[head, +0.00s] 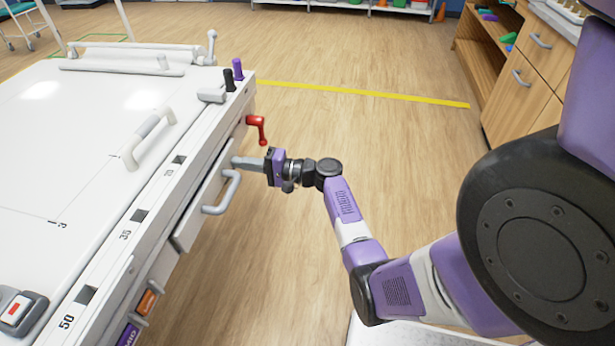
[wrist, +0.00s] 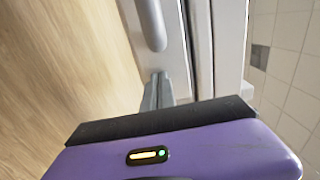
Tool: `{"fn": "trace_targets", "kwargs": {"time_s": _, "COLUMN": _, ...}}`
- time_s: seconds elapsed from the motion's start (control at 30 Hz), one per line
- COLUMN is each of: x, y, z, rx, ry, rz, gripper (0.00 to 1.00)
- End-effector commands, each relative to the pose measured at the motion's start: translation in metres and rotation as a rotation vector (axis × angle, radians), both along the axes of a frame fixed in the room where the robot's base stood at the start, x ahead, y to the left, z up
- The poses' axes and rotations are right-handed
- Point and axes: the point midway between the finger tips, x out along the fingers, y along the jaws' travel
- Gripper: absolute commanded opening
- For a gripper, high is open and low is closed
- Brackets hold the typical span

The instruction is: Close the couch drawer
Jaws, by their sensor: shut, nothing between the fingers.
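The couch drawer (head: 190,222) is a pale grey front panel in the side of the white couch (head: 75,130). Its front stands a little out from the couch side. The light grey drawer handle (head: 222,196) also shows at the top of the wrist view (wrist: 151,22). My gripper (head: 236,162) is shut and empty, its fingertips at the far end of the drawer front, just beyond the handle. In the wrist view my gripper's fingers (wrist: 158,92) point at the panel beside the handle. I cannot tell whether they touch it.
A red crank handle (head: 257,129) sticks out just beyond my gripper. Black and purple knobs (head: 238,69) stand at the couch corner. Orange and purple items (head: 146,302) sit in the couch side nearer me. Wooden cabinets (head: 525,95) stand at right. The floor between is clear.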

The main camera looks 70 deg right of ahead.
Motion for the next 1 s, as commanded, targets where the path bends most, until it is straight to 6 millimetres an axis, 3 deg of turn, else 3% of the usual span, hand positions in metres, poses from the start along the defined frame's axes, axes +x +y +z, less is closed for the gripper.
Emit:
{"fn": "trace_targets", "kwargs": {"time_s": 0.2, "x": 0.018, "y": 0.001, "z": -0.001, "rx": -0.001, "ry": 0.0, "rz": 0.0, "gripper": 0.0}}
{"fn": "trace_targets", "kwargs": {"time_s": 0.7, "x": 0.025, "y": 0.003, "z": 0.002, "rx": -0.004, "ry": 0.001, "rz": 0.005, "gripper": 0.0}}
{"fn": "trace_targets", "kwargs": {"time_s": 0.87, "x": 0.014, "y": 0.002, "z": 0.002, "rx": -0.004, "ry": 0.001, "rz": 0.003, "gripper": 0.0}}
{"fn": "trace_targets", "kwargs": {"time_s": 1.0, "x": -0.011, "y": -0.001, "z": 0.001, "rx": -0.001, "ry": 0.001, "rz": 0.0, "gripper": 0.0}}
